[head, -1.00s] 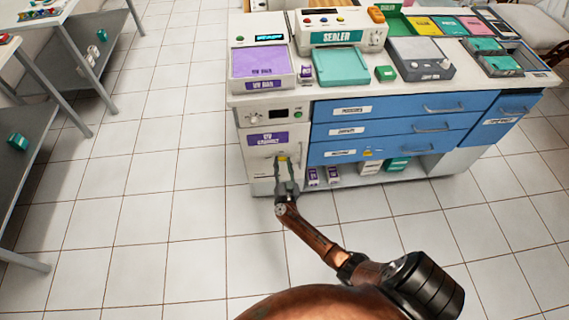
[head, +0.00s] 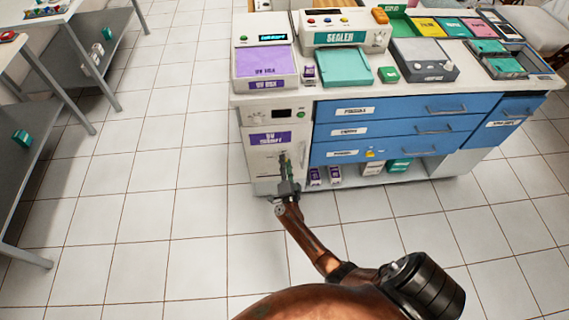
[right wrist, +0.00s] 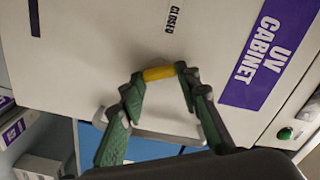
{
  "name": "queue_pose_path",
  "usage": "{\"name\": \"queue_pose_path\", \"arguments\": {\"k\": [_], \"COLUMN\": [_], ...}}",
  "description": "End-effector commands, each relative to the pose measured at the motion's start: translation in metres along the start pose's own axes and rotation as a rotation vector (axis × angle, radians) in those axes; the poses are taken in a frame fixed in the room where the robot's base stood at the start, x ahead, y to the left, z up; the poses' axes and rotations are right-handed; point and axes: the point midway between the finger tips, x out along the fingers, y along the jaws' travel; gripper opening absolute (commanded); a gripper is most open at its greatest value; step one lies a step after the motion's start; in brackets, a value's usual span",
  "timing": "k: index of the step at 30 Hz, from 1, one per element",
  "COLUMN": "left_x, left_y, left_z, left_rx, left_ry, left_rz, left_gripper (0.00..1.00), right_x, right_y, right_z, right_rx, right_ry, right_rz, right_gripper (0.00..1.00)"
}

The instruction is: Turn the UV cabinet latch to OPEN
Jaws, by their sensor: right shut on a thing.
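The UV cabinet is the white front (head: 257,166) at the left end of the counter, with a purple "UV CABINET" sign (right wrist: 269,52). Its yellow latch (right wrist: 158,73) sits between my right gripper's fingertips in the right wrist view. My right gripper (head: 284,158) is shut on the latch, against the cabinet front. A "CLOSED" label (right wrist: 174,18) is close to the latch. The fingers hide most of the latch in the head view. A pale bar handle (right wrist: 150,132) runs behind the fingers. My left gripper is not in view.
Blue drawers (head: 395,128) adjoin the cabinet on the right, above an open shelf with small boxes (head: 400,165). A green button (right wrist: 285,133) is beside the purple sign. The tiled floor (head: 150,200) to the left is clear.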

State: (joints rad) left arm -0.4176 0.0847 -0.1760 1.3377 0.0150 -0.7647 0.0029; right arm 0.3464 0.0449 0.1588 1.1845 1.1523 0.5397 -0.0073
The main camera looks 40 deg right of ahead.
Motion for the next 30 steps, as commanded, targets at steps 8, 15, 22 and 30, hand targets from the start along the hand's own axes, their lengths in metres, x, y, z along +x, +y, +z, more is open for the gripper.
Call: {"name": "queue_pose_path", "arguments": {"k": [8,15,22,30], "left_x": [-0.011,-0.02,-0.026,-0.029], "left_y": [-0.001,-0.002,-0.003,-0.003], "left_z": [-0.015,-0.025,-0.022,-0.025], "left_rx": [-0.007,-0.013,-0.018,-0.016], "left_ry": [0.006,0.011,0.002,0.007], "left_rz": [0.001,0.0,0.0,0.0], "left_gripper": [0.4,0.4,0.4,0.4], "right_x": [-0.001,-0.001,-0.001,-0.001], "right_y": [0.001,0.002,0.002,0.002], "right_z": [0.004,0.003,0.003,0.003], "right_rx": [0.246,0.405,0.492,0.526], "right_ry": [-0.005,-0.005,-0.005,-0.005], "right_rz": [0.0,0.001,0.001,0.001], "right_gripper": [0.06,0.06,0.06,0.06]}}
